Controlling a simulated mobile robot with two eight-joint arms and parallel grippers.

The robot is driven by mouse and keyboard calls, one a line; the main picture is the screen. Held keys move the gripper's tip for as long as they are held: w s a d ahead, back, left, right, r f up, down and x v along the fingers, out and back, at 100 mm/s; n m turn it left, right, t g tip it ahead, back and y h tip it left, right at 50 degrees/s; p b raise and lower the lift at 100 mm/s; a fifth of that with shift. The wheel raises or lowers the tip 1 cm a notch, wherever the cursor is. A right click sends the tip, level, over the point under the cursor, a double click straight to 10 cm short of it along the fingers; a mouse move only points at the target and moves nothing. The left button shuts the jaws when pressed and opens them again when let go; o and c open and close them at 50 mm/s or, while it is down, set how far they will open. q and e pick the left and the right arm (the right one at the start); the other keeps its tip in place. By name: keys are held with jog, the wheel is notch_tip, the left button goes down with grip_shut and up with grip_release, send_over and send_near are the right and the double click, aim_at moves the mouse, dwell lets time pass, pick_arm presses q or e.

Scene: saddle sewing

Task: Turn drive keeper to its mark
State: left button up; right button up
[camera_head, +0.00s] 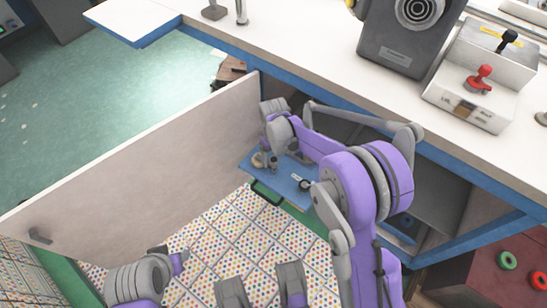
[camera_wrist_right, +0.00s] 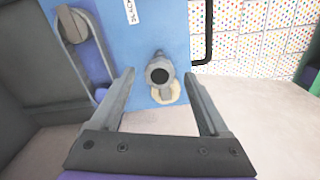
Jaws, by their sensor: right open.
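In the right wrist view a grey, round-ended fitting (camera_wrist_right: 158,58) with a dark bore stands on a beige disc (camera_wrist_right: 177,88) on a blue plate (camera_wrist_right: 120,60). A dark grey turning knob (camera_wrist_right: 72,24) is at the upper left. I cannot tell which of these is the drive keeper, and no mark is clear. My right gripper (camera_wrist_right: 160,76) is open, with its two fingers apart on either side of the round fitting; I cannot tell contact. In the head view my right arm reaches down over the blue plate (camera_head: 285,172). My left gripper cannot be made out clearly.
A pale panel (camera_head: 150,160) stands to the left of the plate. The white tabletop (camera_head: 300,50) with a grey machine (camera_head: 405,45) is above. A control box (camera_head: 470,105) with a red lever sits on it. Patterned floor lies below.

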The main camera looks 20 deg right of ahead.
jog(key=shift+f, duration=0.35)
grip_shut()
dwell(1.2)
